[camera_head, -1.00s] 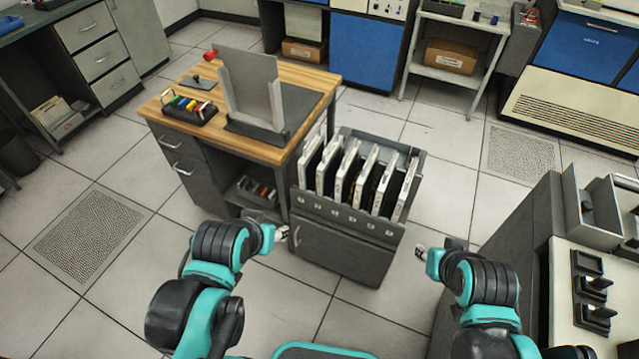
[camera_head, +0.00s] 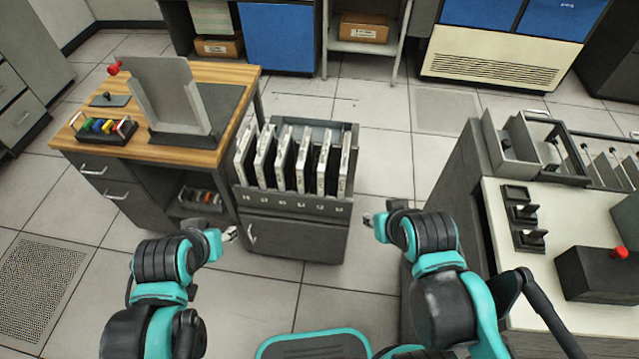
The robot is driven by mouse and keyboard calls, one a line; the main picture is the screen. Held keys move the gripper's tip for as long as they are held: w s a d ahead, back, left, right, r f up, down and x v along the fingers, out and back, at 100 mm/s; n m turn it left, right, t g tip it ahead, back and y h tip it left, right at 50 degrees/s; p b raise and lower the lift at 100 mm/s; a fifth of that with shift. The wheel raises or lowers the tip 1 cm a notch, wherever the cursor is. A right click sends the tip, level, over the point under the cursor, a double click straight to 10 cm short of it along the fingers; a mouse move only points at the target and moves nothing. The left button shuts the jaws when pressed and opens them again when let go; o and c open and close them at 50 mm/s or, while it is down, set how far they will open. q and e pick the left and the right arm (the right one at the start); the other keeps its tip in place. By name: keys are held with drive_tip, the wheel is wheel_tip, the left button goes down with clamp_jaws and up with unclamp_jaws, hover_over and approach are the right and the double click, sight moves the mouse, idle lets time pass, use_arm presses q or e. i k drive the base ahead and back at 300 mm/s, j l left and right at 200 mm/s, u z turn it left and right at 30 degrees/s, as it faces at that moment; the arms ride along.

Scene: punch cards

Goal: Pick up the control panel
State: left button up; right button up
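I cannot tell for sure which thing is the control panel. A small dark box with coloured parts (camera_head: 103,129) sits at the front left of the wooden-topped desk (camera_head: 232,82). A black box (camera_head: 598,274) with a red button on top stands on the cream worktop at the right. My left gripper (camera_head: 231,234) is in front of the desk and card cabinet, apart from both boxes. My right gripper (camera_head: 368,220) is right of the card cabinet, left of the worktop, and touches neither box. Both grippers look empty; their fingers are too small to read.
A dark card cabinet (camera_head: 290,240) with several upright card holders stands beside the desk. A grey upright stand (camera_head: 172,95) is on the desk. The cream worktop (camera_head: 565,235) carries black switches (camera_head: 527,214) and grey trays (camera_head: 512,150). Tiled floor lies open behind the cabinet.

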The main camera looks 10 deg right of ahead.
sight(266, 146)
drive_tip(key=i+j+z, duration=0.2)
drive_tip(key=i, duration=0.25)
drive_tip(key=i+j+z, duration=0.25)
drive_tip(key=i+j, duration=0.1)
drive_tip(key=i, duration=0.1)
